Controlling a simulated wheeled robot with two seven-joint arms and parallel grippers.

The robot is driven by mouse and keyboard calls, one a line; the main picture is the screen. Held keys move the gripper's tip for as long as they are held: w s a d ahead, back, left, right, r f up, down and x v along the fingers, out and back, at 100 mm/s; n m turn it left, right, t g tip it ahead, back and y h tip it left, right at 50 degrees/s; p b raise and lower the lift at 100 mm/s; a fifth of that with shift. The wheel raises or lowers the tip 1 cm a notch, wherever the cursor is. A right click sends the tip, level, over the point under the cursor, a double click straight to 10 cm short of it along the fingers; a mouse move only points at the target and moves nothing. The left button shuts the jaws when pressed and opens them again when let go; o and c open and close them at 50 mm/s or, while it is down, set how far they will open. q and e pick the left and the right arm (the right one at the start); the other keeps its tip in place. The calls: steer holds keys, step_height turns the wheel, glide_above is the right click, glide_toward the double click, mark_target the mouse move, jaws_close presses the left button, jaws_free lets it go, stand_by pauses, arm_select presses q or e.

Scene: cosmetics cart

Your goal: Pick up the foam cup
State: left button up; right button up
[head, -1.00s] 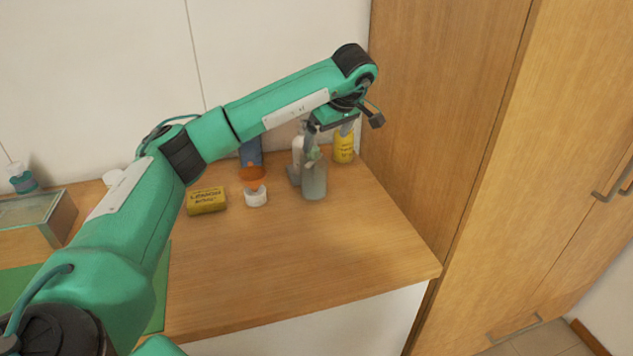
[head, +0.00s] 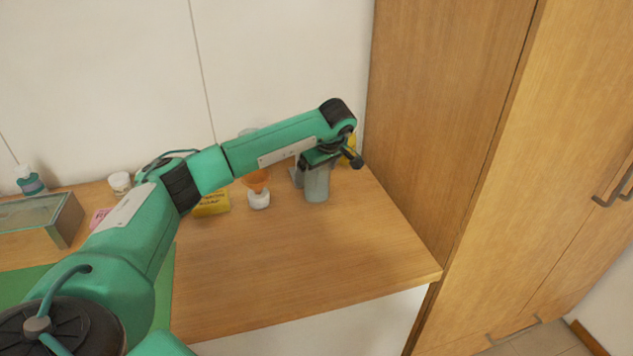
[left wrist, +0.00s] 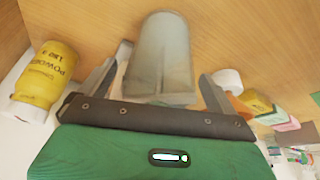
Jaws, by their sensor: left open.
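A grey-green, cylindrical cup (head: 317,186), which I take to be the foam cup, stands on the wooden counter near the tall cabinet. My left gripper (head: 318,168) is over its top, pointing down. In the left wrist view the cup (left wrist: 163,55) is between the two spread fingers (left wrist: 168,68), with a gap visible on the right side; contact on the left cannot be told. The left gripper is open. The cup's upper part is hidden by the gripper in the head view. My right gripper is not in view.
A yellow powder bottle (left wrist: 42,80) stands close by on one side. An orange-and-white item (head: 259,198) and a yellow soap box (head: 211,203) are to the left. The wooden cabinet (head: 445,120) rises at right. The counter's front (head: 300,260) is clear.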

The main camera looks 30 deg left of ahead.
arm_select(q)
steer(key=shift+c, duration=0.2)
jaws_close()
steer(key=shift+r, duration=0.1)
